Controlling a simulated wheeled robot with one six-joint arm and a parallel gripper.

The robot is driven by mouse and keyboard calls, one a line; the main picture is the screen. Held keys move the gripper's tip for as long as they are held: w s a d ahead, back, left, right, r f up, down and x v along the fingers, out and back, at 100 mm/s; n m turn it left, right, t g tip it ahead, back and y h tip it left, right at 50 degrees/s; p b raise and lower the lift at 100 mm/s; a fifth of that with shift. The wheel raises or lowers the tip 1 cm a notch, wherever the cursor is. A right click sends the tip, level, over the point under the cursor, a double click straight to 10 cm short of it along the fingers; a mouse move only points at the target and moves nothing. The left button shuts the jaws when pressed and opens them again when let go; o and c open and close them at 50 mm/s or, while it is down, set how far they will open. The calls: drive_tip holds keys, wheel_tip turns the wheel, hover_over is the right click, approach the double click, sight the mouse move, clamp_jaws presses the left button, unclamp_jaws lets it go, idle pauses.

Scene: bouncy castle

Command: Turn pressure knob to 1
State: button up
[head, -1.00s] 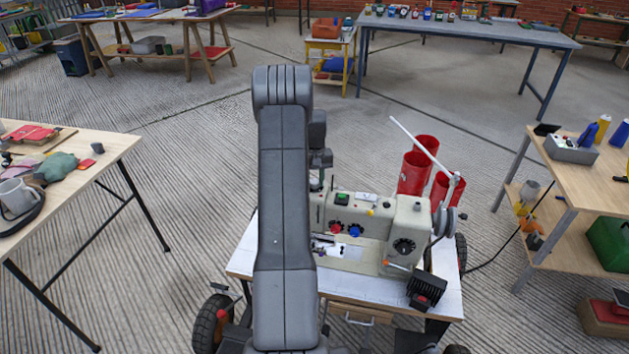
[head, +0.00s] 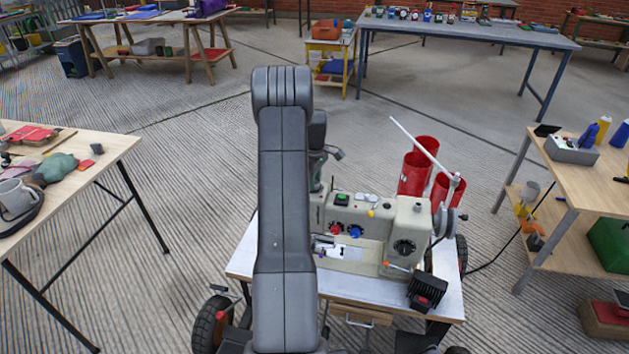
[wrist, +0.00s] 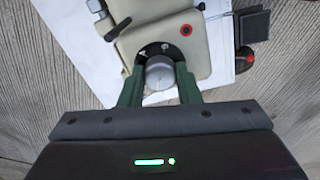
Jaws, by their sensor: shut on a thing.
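A beige sewing machine (head: 408,218) stands on a white-topped cart. My arm hides its left end in the head view. In the wrist view, a round silver knob (wrist: 160,78) sits over a black dial (wrist: 153,50) with white marks, on the beige machine body (wrist: 148,18). The marks are too small to read surely, and I cannot tell which one the knob points at. My gripper (wrist: 158,74) has its green fingers on either side of the knob and is shut on it.
The machine carries a red knob (head: 336,229), a blue knob (head: 355,231) and a black dial (head: 404,247). Red cylinders (head: 413,173) stand behind it. Work tables stand to the left (head: 100,165) and right (head: 590,180), with open floor between them and the cart.

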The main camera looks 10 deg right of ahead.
drive_tip(key=n, duration=0.5)
drive_tip(key=shift+n, duration=0.3)
drive_tip(key=n, duration=0.5)
drive_tip(key=shift+n, duration=0.4)
drive_tip(key=shift+w, duration=0.1)
drive_tip(key=o, duration=1)
wheel_tip(320, 180, up, 14)
drive_tip(key=shift+f, duration=0.1)
wheel_tip(320, 180, down, 14)
drive_tip(key=shift+r, duration=0.1)
idle(0.4)
